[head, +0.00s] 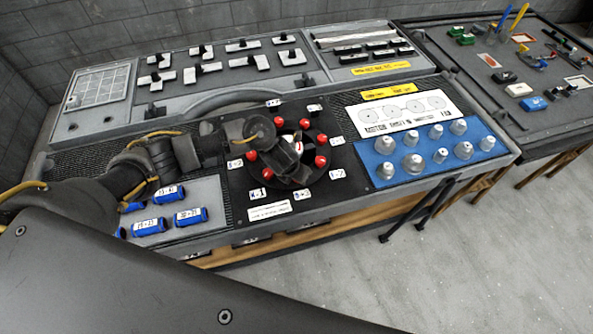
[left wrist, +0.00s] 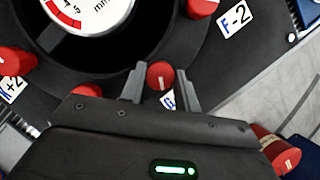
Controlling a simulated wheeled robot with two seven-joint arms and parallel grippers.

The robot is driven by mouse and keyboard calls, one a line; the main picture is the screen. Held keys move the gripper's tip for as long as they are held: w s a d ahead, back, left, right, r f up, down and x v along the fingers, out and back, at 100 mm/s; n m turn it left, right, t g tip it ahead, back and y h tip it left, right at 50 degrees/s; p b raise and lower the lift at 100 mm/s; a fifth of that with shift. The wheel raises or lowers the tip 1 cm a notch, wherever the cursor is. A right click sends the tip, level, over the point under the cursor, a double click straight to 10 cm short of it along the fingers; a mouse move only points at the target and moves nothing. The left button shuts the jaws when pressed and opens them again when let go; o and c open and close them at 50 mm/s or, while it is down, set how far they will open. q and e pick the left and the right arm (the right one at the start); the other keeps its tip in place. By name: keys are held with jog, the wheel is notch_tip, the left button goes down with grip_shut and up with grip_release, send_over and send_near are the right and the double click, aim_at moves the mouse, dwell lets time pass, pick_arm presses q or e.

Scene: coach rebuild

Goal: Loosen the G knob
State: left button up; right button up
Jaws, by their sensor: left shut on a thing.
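In the left wrist view, the red G knob (left wrist: 160,73) sits between the two grey fingers of my left gripper (left wrist: 161,88), which is shut on it. Part of the G label (left wrist: 168,101) shows just below the knob; the rest is hidden. The knob stands at the edge of a black round fixture with a white gauge face (left wrist: 95,12). In the head view my left gripper (head: 300,152) is over this round fixture, and its wrist hides part of the ring of red knobs. I cannot tell the G knob apart there. My right gripper is not seen.
Other red knobs (left wrist: 15,61) (head: 322,138) stand close around the fixture. To its right is a blue tray (head: 387,178) of several metal knobs, to its left several blue cylinders (head: 191,216). A second table (head: 480,75) with parts stands at the right.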

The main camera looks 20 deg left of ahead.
pick_arm(q)
jog(key=n+p, duration=0.1)
jog(key=n, duration=0.1)
jog(key=n+y+p, duration=0.1)
jog(key=n, duration=0.1)
jog(key=shift+d+r+p, duration=0.15)
jog(key=shift+p, duration=0.25)
jog(key=shift+n+y+p, duration=0.5)
jog(key=shift+n+p, duration=0.05)
jog(key=shift+n, duration=0.15)
jog(key=o, duration=0.9)
jog(key=shift+o, duration=0.2)
